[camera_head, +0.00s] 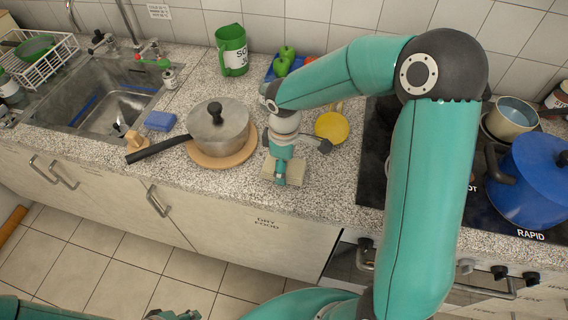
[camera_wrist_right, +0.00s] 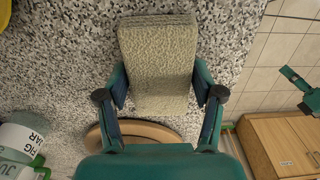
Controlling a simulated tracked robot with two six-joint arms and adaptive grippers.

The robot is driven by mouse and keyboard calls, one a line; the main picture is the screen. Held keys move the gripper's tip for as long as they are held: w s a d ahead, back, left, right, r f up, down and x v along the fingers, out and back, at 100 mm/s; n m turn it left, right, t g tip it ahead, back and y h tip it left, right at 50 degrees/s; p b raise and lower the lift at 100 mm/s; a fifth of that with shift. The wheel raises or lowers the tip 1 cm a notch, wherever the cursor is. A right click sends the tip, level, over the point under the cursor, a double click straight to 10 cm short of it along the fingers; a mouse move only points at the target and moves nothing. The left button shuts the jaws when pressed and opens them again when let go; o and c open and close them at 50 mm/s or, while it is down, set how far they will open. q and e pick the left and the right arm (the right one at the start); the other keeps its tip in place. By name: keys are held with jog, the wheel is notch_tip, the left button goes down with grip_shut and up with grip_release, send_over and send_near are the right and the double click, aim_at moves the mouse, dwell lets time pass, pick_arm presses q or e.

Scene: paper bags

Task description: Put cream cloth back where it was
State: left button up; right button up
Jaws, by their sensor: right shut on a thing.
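The cream cloth (camera_head: 291,171) is a folded, textured block near the front edge of the speckled counter (camera_head: 335,185). My right gripper (camera_head: 281,176) reaches down over it and is shut on it. In the right wrist view the cloth (camera_wrist_right: 158,62) sits between the two fingers, pressed at both sides. I cannot tell whether it touches the counter or is slightly raised. My left gripper (camera_head: 172,315) shows only in part at the bottom edge of the head view, below the counter, and its fingers are unclear.
A lidded pot (camera_head: 217,127) on a round wooden board (camera_head: 224,158) stands left of the cloth. A yellow cup (camera_head: 332,127) stands behind right. A blue sponge (camera_head: 160,121) lies by the sink (camera_head: 105,105). The black stove (camera_head: 375,150) with a blue pot (camera_head: 530,180) is right.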

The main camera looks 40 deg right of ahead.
jog(key=shift+f, duration=0.2)
jog(key=o, duration=1.1)
jog(key=shift+r, duration=0.1)
notch_tip(320, 180, up, 12)
jog(key=shift+r, duration=0.15)
jog(key=shift+s, duration=0.1)
